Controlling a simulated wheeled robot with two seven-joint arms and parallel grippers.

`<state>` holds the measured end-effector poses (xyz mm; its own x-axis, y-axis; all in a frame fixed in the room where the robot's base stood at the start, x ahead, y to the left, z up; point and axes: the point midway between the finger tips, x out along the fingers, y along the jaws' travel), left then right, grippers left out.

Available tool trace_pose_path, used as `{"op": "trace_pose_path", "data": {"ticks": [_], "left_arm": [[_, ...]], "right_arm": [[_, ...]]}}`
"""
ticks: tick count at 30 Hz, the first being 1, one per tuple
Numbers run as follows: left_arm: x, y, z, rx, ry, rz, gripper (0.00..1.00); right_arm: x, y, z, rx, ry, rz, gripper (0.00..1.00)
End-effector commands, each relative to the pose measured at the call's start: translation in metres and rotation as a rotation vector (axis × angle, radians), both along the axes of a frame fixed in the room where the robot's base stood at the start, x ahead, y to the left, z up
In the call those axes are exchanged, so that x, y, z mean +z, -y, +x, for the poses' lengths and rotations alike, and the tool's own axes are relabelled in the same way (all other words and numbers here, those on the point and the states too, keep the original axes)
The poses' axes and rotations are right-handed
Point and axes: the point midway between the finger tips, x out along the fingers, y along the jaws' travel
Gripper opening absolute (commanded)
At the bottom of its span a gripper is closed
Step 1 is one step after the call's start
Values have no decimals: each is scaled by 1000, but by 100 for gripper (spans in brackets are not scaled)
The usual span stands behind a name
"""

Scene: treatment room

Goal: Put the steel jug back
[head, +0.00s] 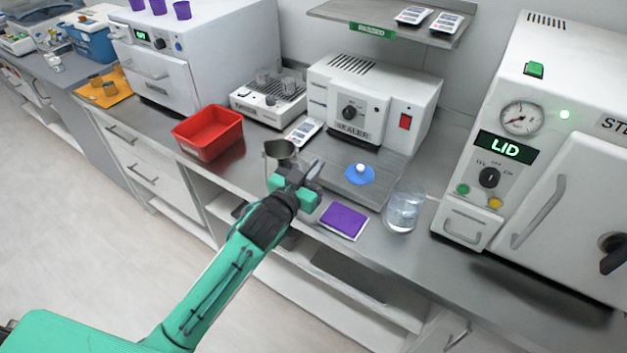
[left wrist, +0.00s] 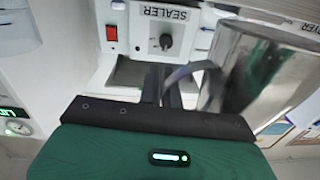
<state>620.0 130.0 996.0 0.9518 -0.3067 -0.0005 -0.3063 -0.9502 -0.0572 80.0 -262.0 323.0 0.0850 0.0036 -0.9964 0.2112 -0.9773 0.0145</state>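The steel jug (head: 281,150) is held above the front part of the steel counter (head: 245,165), in front of the sealer. It shows large at the right of the left wrist view (left wrist: 270,75), with its curved handle reaching toward my fingers. My left gripper (head: 298,176) is at the jug's handle; its fingers (left wrist: 168,88) are close together and look shut on it. The gripper hides part of the jug's lower side in the head view. My right gripper is not in view.
A red bin (head: 209,133) stands left of the jug. A blue disc with a white knob (head: 360,175), a purple packet (head: 343,220) and a clear beaker (head: 404,208) are to the right. The sealer (head: 370,105) and a cup rack (head: 268,103) stand behind.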

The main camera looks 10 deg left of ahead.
Motion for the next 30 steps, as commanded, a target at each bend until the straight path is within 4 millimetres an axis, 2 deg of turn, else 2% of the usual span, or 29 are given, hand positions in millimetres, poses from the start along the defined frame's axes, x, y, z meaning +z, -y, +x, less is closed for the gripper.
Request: {"op": "trace_pose_path", "data": {"ticks": [9, 21, 25, 30], "left_arm": [[-39, 0, 0, 0, -2, -2, 0], [-45, 0, 0, 0, 1, 0, 0], [-45, 0, 0, 0, -1, -1, 26], [-45, 0, 0, 0, -1, -1, 27]], "right_arm": [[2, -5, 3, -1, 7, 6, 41], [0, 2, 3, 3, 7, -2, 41], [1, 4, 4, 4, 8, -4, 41], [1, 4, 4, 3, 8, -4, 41]]}}
